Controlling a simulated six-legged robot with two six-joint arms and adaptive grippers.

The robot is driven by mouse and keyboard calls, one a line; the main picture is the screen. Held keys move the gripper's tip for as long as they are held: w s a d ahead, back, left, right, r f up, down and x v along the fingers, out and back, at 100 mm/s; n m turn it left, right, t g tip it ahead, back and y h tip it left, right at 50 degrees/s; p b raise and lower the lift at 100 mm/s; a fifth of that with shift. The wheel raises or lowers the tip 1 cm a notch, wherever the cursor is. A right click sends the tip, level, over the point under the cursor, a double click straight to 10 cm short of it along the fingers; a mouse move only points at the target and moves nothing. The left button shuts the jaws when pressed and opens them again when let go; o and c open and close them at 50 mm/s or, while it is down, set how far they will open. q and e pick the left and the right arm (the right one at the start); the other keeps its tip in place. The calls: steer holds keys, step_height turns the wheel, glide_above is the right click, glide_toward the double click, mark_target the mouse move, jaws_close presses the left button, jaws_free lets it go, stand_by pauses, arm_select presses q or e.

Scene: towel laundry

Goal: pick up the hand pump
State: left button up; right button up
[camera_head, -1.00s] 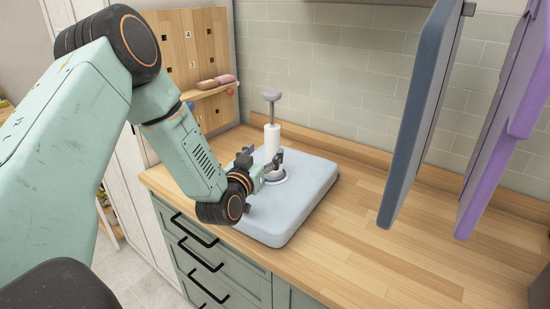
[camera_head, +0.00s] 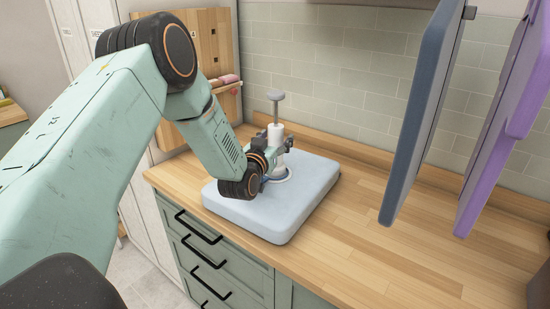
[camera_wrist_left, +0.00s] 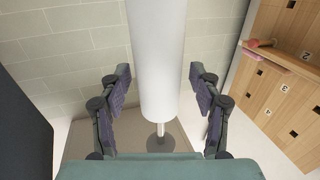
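The hand pump (camera_head: 275,132) has a white cylinder and a grey T-shaped handle on a thin rod. It stands upright on a pale blue-grey, towel-like pad (camera_head: 300,205) on the counter. My left gripper (camera_head: 277,146) is at the pump's body, and its arm hides part of the pad. In the left wrist view, the pump's white cylinder (camera_wrist_left: 158,60) lies between the two fingers of the left gripper (camera_wrist_left: 162,95). The fingers are apart, with a visible gap on each side of the cylinder. The pump's handle shows at the bottom of that view. My right gripper is out of view.
A blue panel (camera_head: 420,120) and a purple one (camera_head: 510,120) hang above the counter at right. A pegboard with a shelf (camera_head: 228,87) stands behind at left. The wooden counter (camera_head: 400,240) is clear right of the pad. A tiled wall is behind.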

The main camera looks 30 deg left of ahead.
arm_select(q)
steer(key=shift+w+f, duration=0.2)
steer(key=shift+w, duration=0.1)
steer(key=c, duration=0.5)
steer(key=shift+s+r, duration=0.15)
steer(key=shift+s, duration=0.05)
steer(key=c, duration=0.4)
steer(key=shift+w, duration=0.15)
jaws_close()
steer(key=shift+r, duration=0.1)
